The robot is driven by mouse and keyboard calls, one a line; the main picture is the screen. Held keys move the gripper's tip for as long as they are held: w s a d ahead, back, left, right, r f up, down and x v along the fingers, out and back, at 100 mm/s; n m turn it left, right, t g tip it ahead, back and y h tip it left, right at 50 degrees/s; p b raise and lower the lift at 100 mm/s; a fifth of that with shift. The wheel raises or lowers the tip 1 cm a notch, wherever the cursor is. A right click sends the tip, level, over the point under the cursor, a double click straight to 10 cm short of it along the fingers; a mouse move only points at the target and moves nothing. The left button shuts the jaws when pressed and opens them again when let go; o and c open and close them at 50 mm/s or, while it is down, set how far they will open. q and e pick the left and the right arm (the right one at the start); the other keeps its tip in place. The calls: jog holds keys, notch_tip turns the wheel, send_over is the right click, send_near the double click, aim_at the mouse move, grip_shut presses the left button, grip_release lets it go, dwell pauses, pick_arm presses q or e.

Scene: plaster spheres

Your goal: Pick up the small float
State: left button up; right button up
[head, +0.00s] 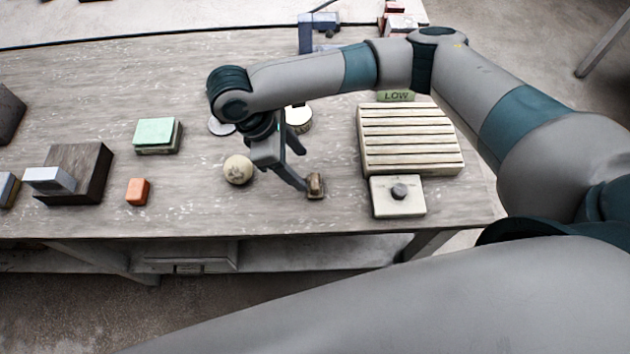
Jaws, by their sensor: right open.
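A small brown wooden piece (316,187), perhaps the small float, sits near the table's front edge, right of the pale sphere. It is too small for me to be sure what it is. My right gripper (302,170) is open, its fingers pointing right and empty. The tip of its nearer finger shows just left of the brown piece; I cannot tell whether they touch. My left gripper is out of the picture.
A pale sphere (238,169) lies just left of the gripper. An orange block (138,192), a green-topped block (157,135) and a dark block (88,165) stand left.

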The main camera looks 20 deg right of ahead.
aim_at(312, 181)
jog(key=shift+d+f, duration=0.2)
jog(key=shift+f, duration=0.3)
jog(key=shift+s, duration=0.1)
jog(key=shift+s+d+f+p, duration=0.2)
jog(key=shift+f+p, duration=0.15)
jog(key=shift+p, duration=0.1)
jog(key=x, duration=0.1)
jog(key=p+x, duration=0.1)
jog(key=x, duration=0.2)
jog(key=shift+s+r+p, duration=0.1)
jog(key=shift+s+p, duration=0.15)
jog(key=shift+p, duration=0.1)
jog(key=shift+d+f, duration=0.1)
jog(key=shift+f, duration=0.15)
jog(key=c, duration=1.1)
